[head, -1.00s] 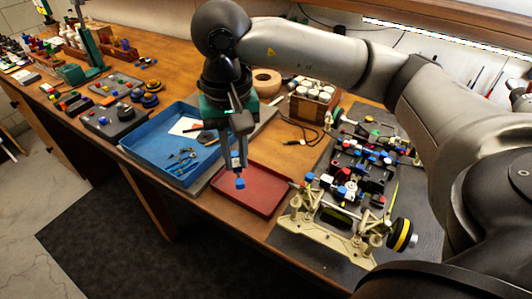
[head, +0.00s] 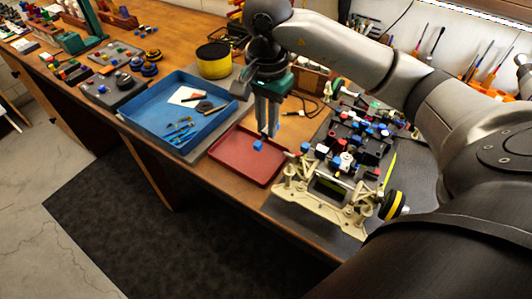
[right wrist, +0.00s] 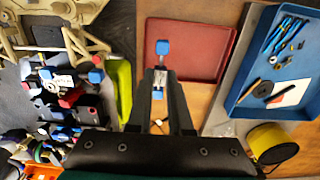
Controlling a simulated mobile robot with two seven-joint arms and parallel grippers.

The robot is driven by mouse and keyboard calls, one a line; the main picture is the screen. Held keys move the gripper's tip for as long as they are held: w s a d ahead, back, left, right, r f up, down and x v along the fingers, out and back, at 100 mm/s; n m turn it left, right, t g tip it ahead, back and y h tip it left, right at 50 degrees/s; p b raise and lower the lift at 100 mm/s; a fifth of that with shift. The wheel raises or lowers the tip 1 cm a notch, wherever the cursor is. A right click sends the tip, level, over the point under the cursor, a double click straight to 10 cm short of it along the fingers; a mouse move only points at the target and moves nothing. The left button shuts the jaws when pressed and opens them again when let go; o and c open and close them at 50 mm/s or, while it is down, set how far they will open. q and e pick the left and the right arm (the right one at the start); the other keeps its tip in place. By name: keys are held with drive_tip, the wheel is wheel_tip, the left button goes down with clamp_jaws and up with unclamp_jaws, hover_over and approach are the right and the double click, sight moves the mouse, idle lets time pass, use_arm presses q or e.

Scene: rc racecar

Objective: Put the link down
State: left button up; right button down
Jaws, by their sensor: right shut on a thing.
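My right gripper (head: 269,132) points down over the red tray (head: 232,163) in the head view. It is shut on the link, a thin rod with blue ends. One blue end (head: 258,146) shows below the fingertips in the head view. In the right wrist view, the link (right wrist: 161,48) sticks out past the fingertips of the gripper (right wrist: 160,78), and its other blue end sits between the fingers. The link overlaps the left part of the red tray (right wrist: 210,50) there. I cannot tell how high it is above the tray. My left gripper is not in view.
A blue tray (head: 160,137) with small tools stands left of the red tray. The cream car chassis part (head: 318,205) and a black-and-yellow wheel (head: 391,205) lie at right on a dark mat. A yellow-and-black round container (head: 213,62) stands behind. The red tray floor looks empty.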

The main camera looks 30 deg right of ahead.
wheel_tip(320, 180, down, 10)
drive_tip(key=shift+r+b, duration=0.25)
drive_tip(key=shift+b, duration=0.15)
drive_tip(key=c, duration=1.3)
unclamp_jaws()
drive_tip(key=shift+f, duration=0.15)
drive_tip(key=shift+o, duration=1)
